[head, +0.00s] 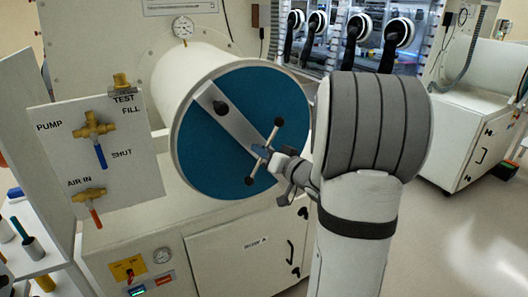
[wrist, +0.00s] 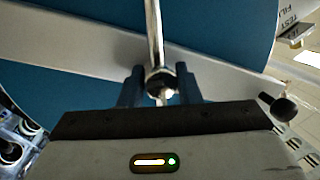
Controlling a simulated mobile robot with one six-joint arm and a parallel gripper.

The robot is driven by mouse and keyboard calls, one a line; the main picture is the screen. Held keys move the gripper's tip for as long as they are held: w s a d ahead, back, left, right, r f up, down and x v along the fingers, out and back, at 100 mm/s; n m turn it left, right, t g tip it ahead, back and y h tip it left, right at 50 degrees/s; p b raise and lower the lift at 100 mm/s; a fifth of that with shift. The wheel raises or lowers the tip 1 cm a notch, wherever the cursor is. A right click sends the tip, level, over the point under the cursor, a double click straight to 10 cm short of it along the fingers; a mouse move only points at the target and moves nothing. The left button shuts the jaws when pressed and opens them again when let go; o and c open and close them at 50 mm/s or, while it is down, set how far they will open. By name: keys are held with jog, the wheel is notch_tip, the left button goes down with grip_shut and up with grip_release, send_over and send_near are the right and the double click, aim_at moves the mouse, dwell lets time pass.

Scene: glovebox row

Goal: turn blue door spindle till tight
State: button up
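The round blue door (head: 215,150) closes the end of a white cylinder, with a pale metal bar (head: 232,123) across it. The spindle's thin crosswise handle (head: 265,149) stands in front of the bar's lower right end, tilted, with dark knobs at its ends. My gripper (head: 279,164) is at the spindle, coming from the right. In the wrist view the two dark fingers (wrist: 159,86) sit close on either side of the metal spindle hub (wrist: 158,78) and look shut on it. The handle rod runs up out of that view. How tight the spindle is cannot be seen.
A valve panel (head: 138,160) with brass fittings stands left of the door. Below is a white cabinet (head: 215,255). Glove ports (head: 362,28) are behind; open floor (head: 440,235) lies right.

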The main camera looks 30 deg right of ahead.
grip_shut()
dwell(0.3)
